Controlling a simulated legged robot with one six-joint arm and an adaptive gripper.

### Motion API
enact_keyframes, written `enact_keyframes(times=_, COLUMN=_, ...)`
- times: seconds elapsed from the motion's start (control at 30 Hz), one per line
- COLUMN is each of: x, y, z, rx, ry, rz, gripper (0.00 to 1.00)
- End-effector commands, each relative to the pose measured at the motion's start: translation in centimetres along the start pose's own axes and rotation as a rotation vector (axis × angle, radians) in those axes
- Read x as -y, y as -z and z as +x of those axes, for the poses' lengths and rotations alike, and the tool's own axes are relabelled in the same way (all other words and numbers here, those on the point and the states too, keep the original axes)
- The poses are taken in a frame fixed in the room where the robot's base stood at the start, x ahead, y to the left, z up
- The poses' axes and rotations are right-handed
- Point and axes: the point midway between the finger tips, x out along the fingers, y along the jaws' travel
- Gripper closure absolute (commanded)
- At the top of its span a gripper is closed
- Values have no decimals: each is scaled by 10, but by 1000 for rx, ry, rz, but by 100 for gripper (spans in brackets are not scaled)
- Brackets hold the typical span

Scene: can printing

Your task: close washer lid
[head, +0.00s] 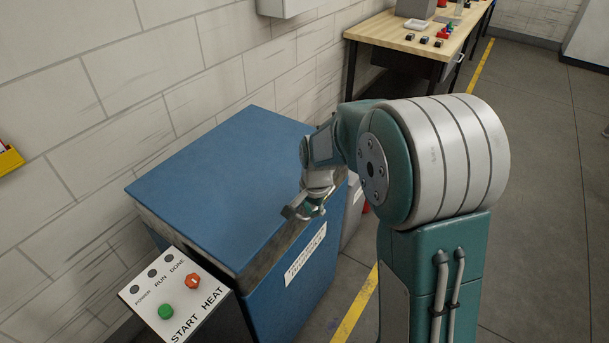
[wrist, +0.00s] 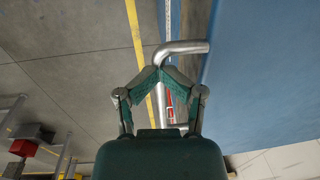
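The blue washer (head: 300,282) stands in the middle of the head view, with a white label on its front. Its blue lid (head: 230,170) lies nearly flat over the top, with a pale and dark strip under its edge. My gripper (head: 305,209) is at the lid's front right edge, by a metal handle (wrist: 186,47). In the wrist view my gripper (wrist: 161,69) has its green finger pads tilted inward, tips nearly meeting around the handle. The pads hide part of the bar, so the contact itself is hard to see. The blue lid face (wrist: 265,75) fills the right side there.
A control box (head: 180,295) with green and orange buttons stands at the washer's front left. A white brick wall runs behind. A wooden workbench (head: 390,27) with small items stands at the back. Open grey floor (head: 540,150) lies to the right.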

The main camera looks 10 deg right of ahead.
Motion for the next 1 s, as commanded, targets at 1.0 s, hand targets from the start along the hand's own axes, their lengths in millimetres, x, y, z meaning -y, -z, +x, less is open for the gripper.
enact_keyframes(times=1.0, x=-14, y=9, z=-140, rx=-7, ry=4, rz=-5, gripper=100)
